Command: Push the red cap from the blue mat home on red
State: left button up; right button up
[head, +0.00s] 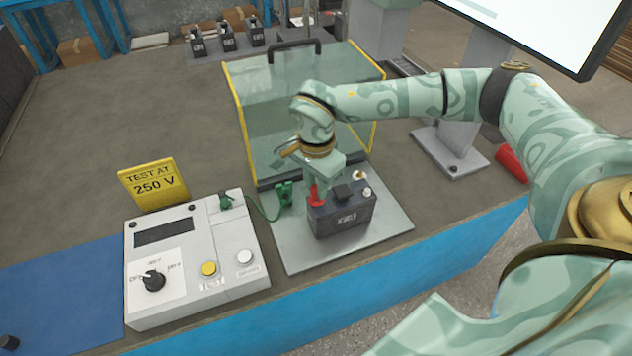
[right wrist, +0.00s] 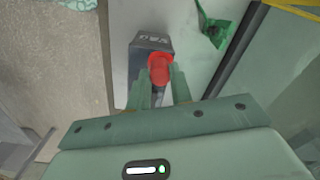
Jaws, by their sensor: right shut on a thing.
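The red cap (head: 316,197) is at the left end of the top of a dark battery (head: 341,219). In the right wrist view, the red cap (right wrist: 160,69) sits between the two green fingers of my right gripper (right wrist: 159,80). My right gripper (head: 317,185) reaches down over the battery and is shut on the cap. The post under the cap is hidden, so I cannot tell how far down the cap sits. The blue mat (head: 60,285) lies at the front left with a small black object (head: 8,342) on it. My left gripper is not in view.
The battery stands on a grey plate (head: 386,232), with a green clip (head: 284,192) beside it. A clear yellow-edged guard (head: 240,110) stands behind. A tester box (head: 195,258) and a yellow sign (head: 152,184) are left. A red object (head: 510,164) lies right.

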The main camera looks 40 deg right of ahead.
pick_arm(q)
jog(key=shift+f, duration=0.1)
pick_arm(e)
jog(key=shift+f, duration=0.35)
dwell(0.3)
jog(key=o, duration=1.5)
jog(key=shift+r, duration=0.1)
notch_tip(320, 180, up, 7)
jog(key=p, duration=0.6)
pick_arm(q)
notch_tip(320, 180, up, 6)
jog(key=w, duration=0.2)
